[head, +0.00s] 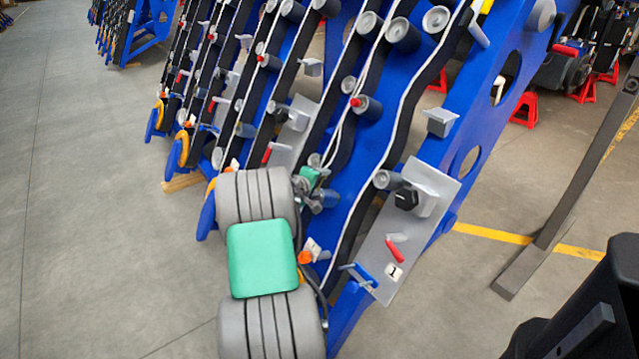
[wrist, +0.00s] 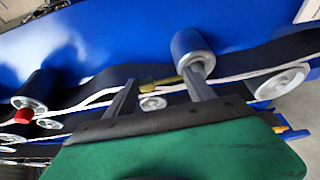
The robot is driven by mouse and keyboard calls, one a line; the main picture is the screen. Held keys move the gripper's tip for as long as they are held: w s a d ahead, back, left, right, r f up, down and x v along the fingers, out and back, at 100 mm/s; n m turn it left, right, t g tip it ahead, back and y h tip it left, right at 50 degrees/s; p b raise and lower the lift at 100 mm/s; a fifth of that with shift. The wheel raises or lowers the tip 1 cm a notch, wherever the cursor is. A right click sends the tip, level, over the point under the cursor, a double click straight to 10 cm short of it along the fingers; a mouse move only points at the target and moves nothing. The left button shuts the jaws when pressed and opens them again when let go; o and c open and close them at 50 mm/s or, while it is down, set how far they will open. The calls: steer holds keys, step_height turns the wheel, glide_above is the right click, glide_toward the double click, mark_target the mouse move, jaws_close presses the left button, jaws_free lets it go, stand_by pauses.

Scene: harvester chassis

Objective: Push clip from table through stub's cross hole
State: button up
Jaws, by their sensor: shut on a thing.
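My gripper (wrist: 162,88) shows in the wrist view with its two dark fingers spread on either side of a small brass-yellow piece, which looks like the clip (wrist: 160,83). The clip lies crosswise between the fingers, close to a grey-ended stub (wrist: 192,50). The right finger overlaps the lower edge of this stub. I cannot tell whether the clip touches the stub or enters its cross hole; the hole is not visible. In the head view my gripper (head: 316,200) is small, below its green hand and against the blue frame; the clip cannot be made out there.
A grey plate (head: 375,270) marked 1 is on the frame at right, with a red-handled piece (head: 396,248) and a black knob (head: 406,199). Another stub (wrist: 35,90) and a red-capped piece (wrist: 23,116) are at left in the wrist view. Open floor (head: 90,220) lies left.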

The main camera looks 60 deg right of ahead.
steer(key=shift+s+d+r, duration=0.2)
steer(key=shift+d+r, duration=0.05)
steer(key=shift+r, duration=0.25)
steer(key=shift+w+a+f, duration=0.15)
steer(key=shift+a+f, duration=0.1)
steer(key=shift+f, duration=0.25)
steer(key=shift+a+f, duration=0.15)
steer(key=shift+f, duration=0.2)
stand_by(1.2)
